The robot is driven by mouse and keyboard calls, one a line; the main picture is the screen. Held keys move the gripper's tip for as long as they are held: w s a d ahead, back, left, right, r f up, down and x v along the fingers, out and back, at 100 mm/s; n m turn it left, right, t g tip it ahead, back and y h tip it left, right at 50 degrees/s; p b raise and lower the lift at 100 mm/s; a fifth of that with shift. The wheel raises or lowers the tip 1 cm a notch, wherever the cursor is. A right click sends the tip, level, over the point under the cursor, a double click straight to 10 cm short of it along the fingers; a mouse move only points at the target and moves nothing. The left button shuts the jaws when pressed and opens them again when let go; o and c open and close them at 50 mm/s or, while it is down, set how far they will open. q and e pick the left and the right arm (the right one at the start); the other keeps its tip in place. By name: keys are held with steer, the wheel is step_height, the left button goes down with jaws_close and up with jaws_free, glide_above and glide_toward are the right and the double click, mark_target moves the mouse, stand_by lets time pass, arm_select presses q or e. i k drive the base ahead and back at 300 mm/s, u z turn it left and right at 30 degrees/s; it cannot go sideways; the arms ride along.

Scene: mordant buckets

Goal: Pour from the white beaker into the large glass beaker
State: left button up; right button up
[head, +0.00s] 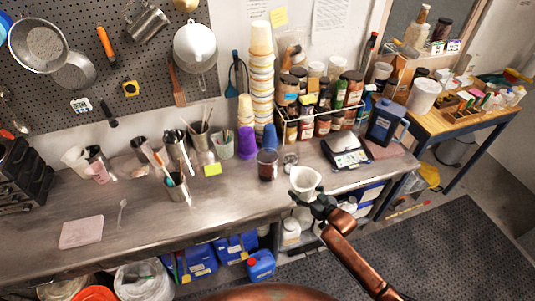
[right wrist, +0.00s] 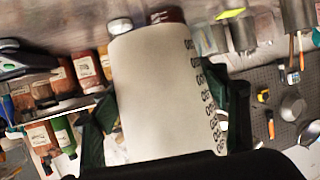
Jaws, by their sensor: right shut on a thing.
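The white beaker (head: 305,180) is held in my right gripper (head: 322,205) at the front edge of the bench, seeming roughly upright. In the right wrist view the white beaker (right wrist: 155,90) fills the middle, with dark marks down its side, between the two green fingers of my right gripper (right wrist: 168,115). What the white beaker holds cannot be seen. The large glass beaker (head: 267,165) stands on the bench to the left of the white beaker and farther back, apart from it, with dark reddish contents low inside. My left gripper is out of view.
A small glass vessel (head: 290,160) stands just right of the glass beaker. A scale (head: 346,150) is farther right. A purple cup (head: 246,142) and tall cup stack (head: 262,70) stand behind.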

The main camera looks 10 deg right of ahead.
mark_target(266, 158)
steer(key=i, duration=1)
